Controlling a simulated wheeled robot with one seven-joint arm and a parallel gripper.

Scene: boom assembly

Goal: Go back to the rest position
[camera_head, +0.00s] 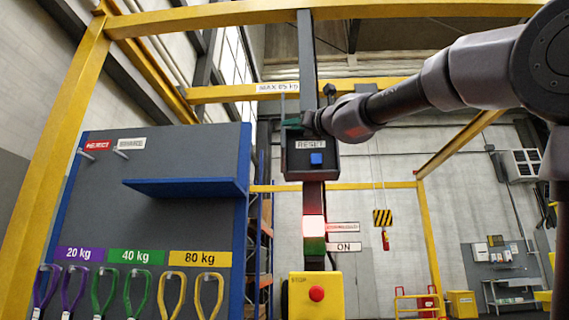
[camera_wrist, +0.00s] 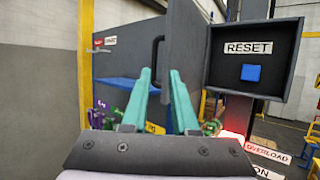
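My gripper (camera_wrist: 161,74) shows two teal fingers in the wrist view, spread apart with a gap between them. A dark handle (camera_wrist: 156,42) on a grey panel (camera_wrist: 187,40) shows between and beyond the fingertips; I cannot tell whether they touch it. The RESET box (camera_wrist: 254,57) with its blue button (camera_wrist: 250,72) is just right of the fingers. In the head view my arm reaches in from the right, and my gripper (camera_head: 293,123) is partly hidden at the top of the RESET box (camera_head: 312,167).
A red lamp (camera_head: 313,227) glows below the box, above a yellow stop-button box (camera_head: 316,296). A grey board (camera_head: 190,150) with a blue shelf (camera_head: 186,187) and hanging coloured slings stands at left. A yellow frame (camera_head: 60,130) surrounds the area. A striped hook block (camera_head: 383,217) hangs behind.

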